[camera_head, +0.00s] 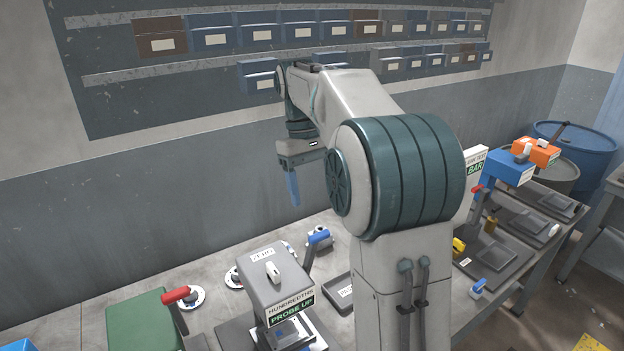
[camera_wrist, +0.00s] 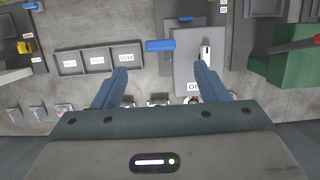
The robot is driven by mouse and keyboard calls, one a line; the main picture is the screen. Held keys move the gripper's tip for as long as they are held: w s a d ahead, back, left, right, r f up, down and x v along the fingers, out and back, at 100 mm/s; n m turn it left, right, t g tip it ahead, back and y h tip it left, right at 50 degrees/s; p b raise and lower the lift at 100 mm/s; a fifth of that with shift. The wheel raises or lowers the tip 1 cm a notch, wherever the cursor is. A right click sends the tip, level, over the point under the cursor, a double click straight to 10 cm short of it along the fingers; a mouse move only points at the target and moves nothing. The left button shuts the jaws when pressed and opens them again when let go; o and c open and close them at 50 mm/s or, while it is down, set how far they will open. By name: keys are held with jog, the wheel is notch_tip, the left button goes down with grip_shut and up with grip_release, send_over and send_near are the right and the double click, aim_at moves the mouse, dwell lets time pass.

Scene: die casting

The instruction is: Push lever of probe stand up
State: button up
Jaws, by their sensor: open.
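The probe stand (camera_head: 272,282) is a grey box-shaped unit at the lower middle of the head view, with a "HUNDREDTHS / PROBE UP" sign on its front. A blue-handled lever (camera_head: 318,236) stands at its right side on a dark arm. In the wrist view the stand's grey top (camera_wrist: 192,65) is at upper right of centre, with the blue handle (camera_wrist: 160,45) just left of it. My gripper (camera_head: 293,190) hangs above the bench behind the stand, fingers down, apart from the lever. In the wrist view my gripper (camera_wrist: 158,85) is open and empty.
A red-handled lever (camera_head: 176,296) stands left of the stand by a green block (camera_head: 142,322). Several round dial pieces lie behind the stand. A dark three-part tray (camera_wrist: 97,60) lies beside the lever. Label bins line the wall. My arm hides part of the bench.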

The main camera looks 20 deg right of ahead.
jog(key=shift+v, duration=0.85)
jog(key=s+a+f+m+t, duration=0.1)
jog(key=s+f+t, duration=0.1)
jog(key=s+f, duration=0.2)
jog(key=s+a+f+m+t+b, duration=0.1)
jog(key=s+f, duration=0.3)
jog(key=s, duration=0.6)
jog(key=s+a+f+t, duration=0.1)
jog(key=s+f+t, duration=0.2)
jog(key=s, duration=0.4)
jog(key=shift+s+a+f+m+t+y, duration=0.3)
jog(key=shift+s+a+f+m+y, duration=0.1)
jog(key=shift+f, duration=0.2)
